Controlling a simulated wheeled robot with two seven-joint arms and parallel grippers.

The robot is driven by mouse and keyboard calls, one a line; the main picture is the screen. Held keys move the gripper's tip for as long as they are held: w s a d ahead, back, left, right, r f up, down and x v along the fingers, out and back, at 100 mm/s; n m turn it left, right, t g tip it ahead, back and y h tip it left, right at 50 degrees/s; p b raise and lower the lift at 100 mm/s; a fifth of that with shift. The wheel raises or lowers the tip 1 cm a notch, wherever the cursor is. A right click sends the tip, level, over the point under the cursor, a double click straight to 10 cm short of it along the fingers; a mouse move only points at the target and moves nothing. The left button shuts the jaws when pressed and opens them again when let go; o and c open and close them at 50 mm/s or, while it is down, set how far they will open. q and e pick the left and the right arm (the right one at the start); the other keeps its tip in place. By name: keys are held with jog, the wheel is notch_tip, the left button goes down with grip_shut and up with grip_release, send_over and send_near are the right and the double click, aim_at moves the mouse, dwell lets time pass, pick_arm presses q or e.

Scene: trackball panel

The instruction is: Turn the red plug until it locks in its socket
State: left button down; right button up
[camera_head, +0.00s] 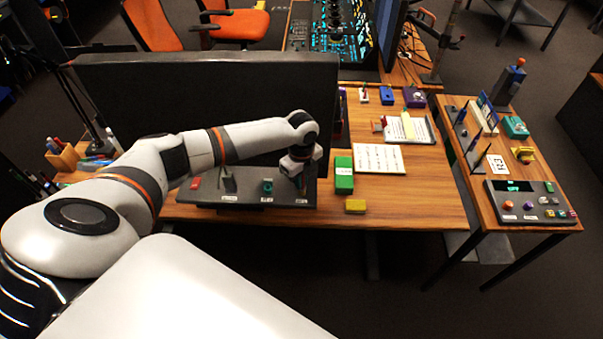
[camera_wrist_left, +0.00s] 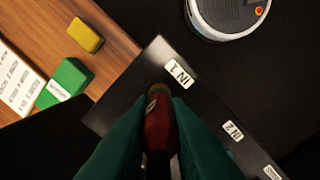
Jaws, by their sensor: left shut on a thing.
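My left gripper (camera_head: 301,182) is over the right end of the dark panel (camera_head: 245,203) on the desk. In the left wrist view the gripper's dark green fingers (camera_wrist_left: 157,125) are shut on the red plug (camera_wrist_left: 159,128), one on each side. The plug's tip end is over the panel (camera_wrist_left: 120,105) beside the label "IN 1" (camera_wrist_left: 179,74). A label "IN 2" (camera_wrist_left: 233,131) is further along. I cannot tell how deep the plug sits or how far it is turned; its socket is hidden. The head view hides the plug behind the gripper. My right gripper is not in view.
A green block (camera_head: 343,183) and a yellow block (camera_head: 355,206) lie right of the panel, with a printed sheet (camera_head: 380,158) behind. A large black monitor (camera_head: 200,95) stands behind the panel. A teal piece (camera_head: 267,186) and a red piece (camera_head: 195,183) are on the panel.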

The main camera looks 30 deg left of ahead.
pick_arm(q)
jog(key=shift+f, duration=0.1)
jog(key=c, duration=1.3)
grip_release()
jog(key=shift+a, duration=0.1)
